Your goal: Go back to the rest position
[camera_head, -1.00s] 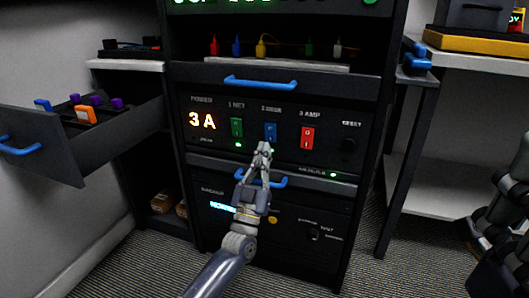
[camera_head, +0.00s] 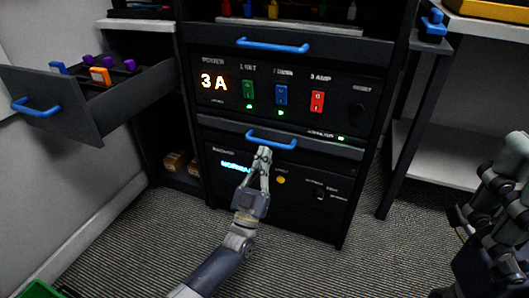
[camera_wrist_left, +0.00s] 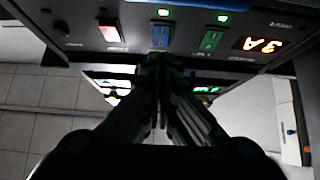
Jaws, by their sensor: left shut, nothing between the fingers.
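My left gripper (camera_head: 264,152) is shut and empty, in front of the cabinet just below the lower blue handle (camera_head: 271,138). In the left wrist view its dark closed fingers (camera_wrist_left: 160,75) point at the panel below the switches. The panel has a green switch (camera_head: 248,90), a blue switch (camera_head: 281,95) and a red switch (camera_head: 317,101). Green lights glow under the green and blue switches. The lit display (camera_head: 213,82) reads 3 A. The left fingers are apart from the switches.
An open drawer (camera_head: 90,125) with orange, purple and blue items juts out at left. An upper blue handle (camera_head: 272,46) crosses the cabinet. A shelf unit (camera_head: 435,155) stands at right. A green edge (camera_head: 38,289) shows at bottom left. The carpet (camera_head: 340,270) before the cabinet is clear.

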